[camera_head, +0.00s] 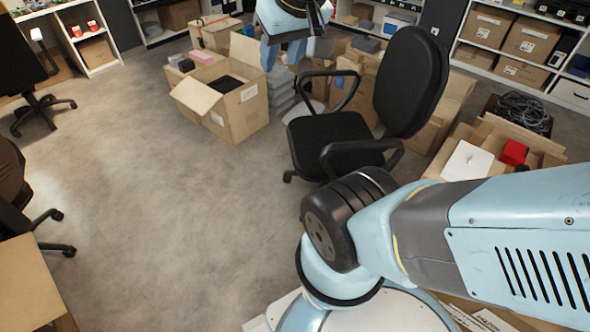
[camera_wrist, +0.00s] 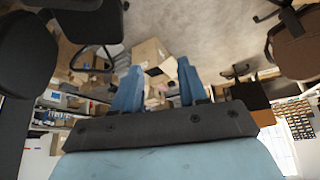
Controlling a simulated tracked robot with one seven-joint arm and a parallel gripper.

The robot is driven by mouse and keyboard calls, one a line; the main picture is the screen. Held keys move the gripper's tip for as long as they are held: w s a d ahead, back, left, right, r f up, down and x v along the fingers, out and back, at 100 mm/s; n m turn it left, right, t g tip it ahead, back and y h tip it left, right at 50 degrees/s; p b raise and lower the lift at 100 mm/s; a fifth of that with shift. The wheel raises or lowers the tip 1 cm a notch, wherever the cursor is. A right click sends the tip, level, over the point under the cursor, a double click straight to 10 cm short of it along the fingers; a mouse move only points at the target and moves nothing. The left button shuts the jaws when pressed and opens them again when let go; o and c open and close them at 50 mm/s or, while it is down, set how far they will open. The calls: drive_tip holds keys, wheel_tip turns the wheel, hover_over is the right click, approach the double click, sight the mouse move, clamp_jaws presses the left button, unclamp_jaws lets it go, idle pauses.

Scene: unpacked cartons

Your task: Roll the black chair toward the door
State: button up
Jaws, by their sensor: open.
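The black chair (camera_head: 410,85) stands upright right of centre in the head view, its backrest on the right and its seat to the left. My arm hides part of its base. In the wrist view, which is upside down, the chair's backrest (camera_wrist: 25,62) and an armrest are at the left. My gripper (camera_head: 283,54) is at the top of the head view, left of the backrest and apart from it. In the wrist view its two blue fingers (camera_wrist: 159,64) are spread with nothing held between them. I cannot make out a door for sure.
Open cartons (camera_head: 240,110) stand left of and behind the chair. More cartons (camera_head: 480,150) crowd its right side. Shelves (camera_head: 525,45) line the back. Other dark chairs (camera_head: 40,100) are at the left edge. The grey floor (camera_head: 160,200) at left centre is clear.

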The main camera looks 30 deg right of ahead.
drive_tip(key=shift+o, duration=1.4)
drive_tip(key=shift+w, duration=0.15)
drive_tip(key=w+d+f+n+g+h, duration=0.3)
drive_tip(key=w+f+g+h, duration=0.15)
drive_tip(key=w+f, duration=0.75)
drive_tip(key=w+d+f+n+g+h, duration=0.4)
drive_tip(key=w+f, duration=0.5)
drive_tip(key=f, duration=0.6)
drive_tip(key=d+f+n+t+h, duration=0.1)
drive_tip(key=d+f+n+h, duration=0.2)
drive_tip(key=f, duration=0.9)
drive_tip(key=s+d+f+n+t+h, duration=0.1)
drive_tip(key=f+n, duration=0.5)
drive_tip(key=f, duration=0.7)
drive_tip(key=s+d+f+n+t+h, duration=0.1)
drive_tip(key=d+f+n+t+h, duration=0.2)
drive_tip(key=f, duration=1)
drive_tip(key=d+n+h, duration=0.2)
drive_tip(key=d, duration=0.2)
drive_tip(key=shift+s, duration=0.25)
drive_tip(key=shift+d, duration=0.2)
drive_tip(key=d, duration=0.4)
drive_tip(key=w+d, duration=0.1)
drive_tip(key=d, duration=0.8)
drive_tip(key=shift+w+d, duration=0.25)
drive_tip(key=shift+w, duration=0.1)
